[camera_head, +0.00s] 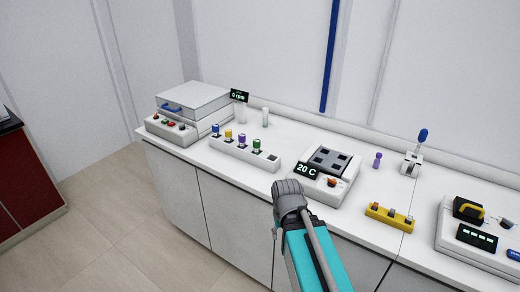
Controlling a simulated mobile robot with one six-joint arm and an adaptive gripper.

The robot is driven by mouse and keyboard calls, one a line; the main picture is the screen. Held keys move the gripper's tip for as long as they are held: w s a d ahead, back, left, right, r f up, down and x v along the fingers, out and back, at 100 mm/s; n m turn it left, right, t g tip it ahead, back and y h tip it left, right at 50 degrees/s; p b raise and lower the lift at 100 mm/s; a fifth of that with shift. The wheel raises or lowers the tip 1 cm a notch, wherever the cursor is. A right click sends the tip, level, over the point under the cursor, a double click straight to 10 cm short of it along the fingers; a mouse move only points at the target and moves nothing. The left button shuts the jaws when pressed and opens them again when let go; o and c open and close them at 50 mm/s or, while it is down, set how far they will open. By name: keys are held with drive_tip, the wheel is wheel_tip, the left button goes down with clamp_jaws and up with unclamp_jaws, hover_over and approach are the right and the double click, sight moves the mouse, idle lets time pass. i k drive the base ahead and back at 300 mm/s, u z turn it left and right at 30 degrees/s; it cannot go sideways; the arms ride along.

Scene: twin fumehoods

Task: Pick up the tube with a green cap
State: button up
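The tube with a green cap (256,144) stands upright in a white rack (238,158) on the counter. It is the rightmost tube there; only its cap and upper part show. Tubes with a purple cap (242,139), a yellow cap (228,133) and a blue cap (215,129) stand in a row to its left. A dark empty slot is to its right. My teal arm with a grey rounded joint rises from the bottom, in front of the counter and right of the rack. No gripper fingers show.
A white box device (192,100) stands left of the rack. A heater block reading 20 C (330,165) stands to the right. A yellow rack (389,217) and a white device (480,240) are farther right. Clear vials (265,117) stand behind the rack.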

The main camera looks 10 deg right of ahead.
sight(256, 142)
drive_tip(key=i, duration=0.85)
